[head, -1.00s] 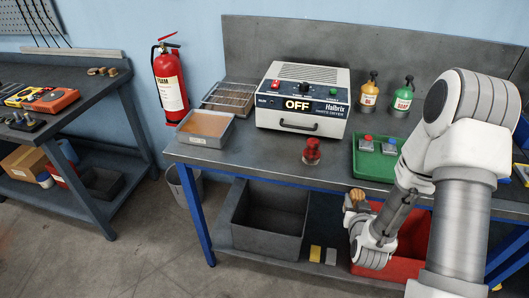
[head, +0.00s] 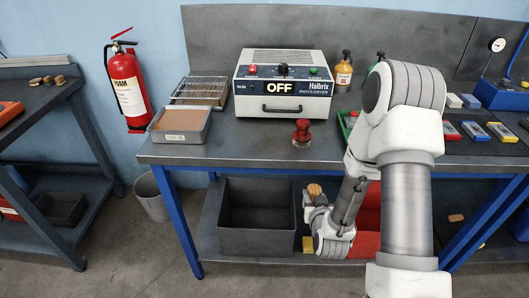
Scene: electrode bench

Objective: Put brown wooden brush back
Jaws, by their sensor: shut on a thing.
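My gripper (head: 313,197) hangs low in front of the bench, below the worktop edge, beside the right side of the dark grey bin. It is shut on a small brown wooden thing (head: 314,188), which looks like the brown wooden brush. The brush shows just above the fingers; its lower part is hidden by them. Several similar brown wooden pieces (head: 48,81) lie at the back of the left table.
The open grey bin (head: 262,240) and a red bin (head: 366,245) stand on the lower shelf, the red one partly behind my arm. On the worktop are a tray (head: 180,135), the dryer (head: 283,103) and a red-handled object (head: 302,138). A brown piece (head: 456,218) lies at lower right.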

